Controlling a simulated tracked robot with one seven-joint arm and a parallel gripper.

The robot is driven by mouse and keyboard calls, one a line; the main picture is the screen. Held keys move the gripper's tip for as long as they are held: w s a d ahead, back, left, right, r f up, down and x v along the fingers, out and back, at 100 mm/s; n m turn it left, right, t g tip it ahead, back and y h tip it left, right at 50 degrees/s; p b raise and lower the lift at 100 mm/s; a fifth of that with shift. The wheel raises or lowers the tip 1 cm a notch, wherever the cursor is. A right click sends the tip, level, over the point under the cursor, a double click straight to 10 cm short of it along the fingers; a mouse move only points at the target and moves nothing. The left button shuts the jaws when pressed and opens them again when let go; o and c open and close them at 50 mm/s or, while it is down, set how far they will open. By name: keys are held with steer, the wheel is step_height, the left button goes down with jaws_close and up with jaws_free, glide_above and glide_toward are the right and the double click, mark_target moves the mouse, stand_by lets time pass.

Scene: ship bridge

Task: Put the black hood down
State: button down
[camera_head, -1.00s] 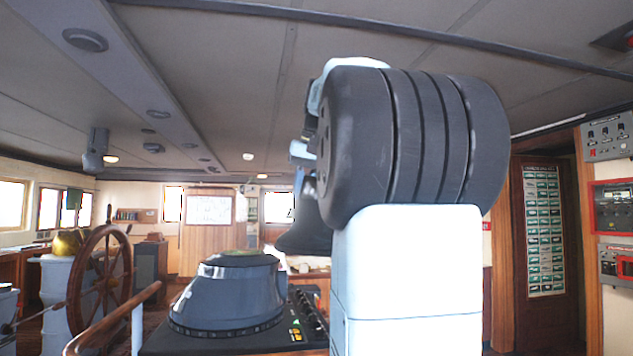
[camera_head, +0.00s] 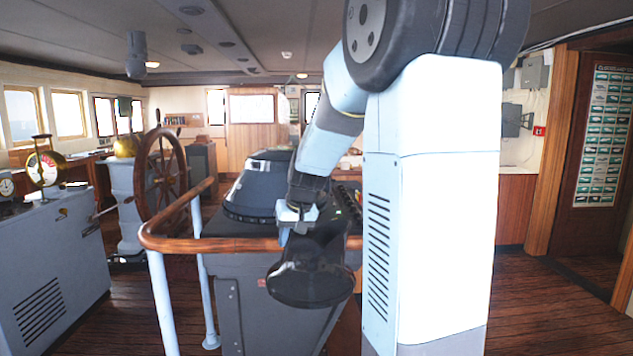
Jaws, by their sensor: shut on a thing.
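The black hood (camera_head: 310,278) is a dark, glossy, flared piece, wide at its lower end. It hangs from my gripper (camera_head: 296,218) in front of the grey console and the wooden handrail. My gripper is shut on the narrow upper part of the hood; the fingertips are partly hidden. The hood is in the air, clear of the floor. A dark round housing (camera_head: 258,188) sits on the console (camera_head: 262,300) behind my gripper, to its left.
A curved wooden handrail (camera_head: 160,242) on pale posts runs left of and behind the hood. A ship's wheel (camera_head: 165,175) and a grey cabinet (camera_head: 50,255) stand at the left. Wooden floor (camera_head: 545,300) is open at the right.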

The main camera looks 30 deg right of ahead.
steer(key=w+a+f, duration=0.2)
steer(key=a+f, duration=0.1)
steer(key=f, duration=0.6)
steer(key=w+a+f+n, duration=0.1)
steer(key=w+a+f, duration=0.2)
steer(key=f, duration=0.7)
steer(key=w+a+f+n+y, duration=0.1)
steer(key=w+a+f, duration=0.2)
steer(key=f, duration=0.7)
steer(key=shift+a, duration=0.35)
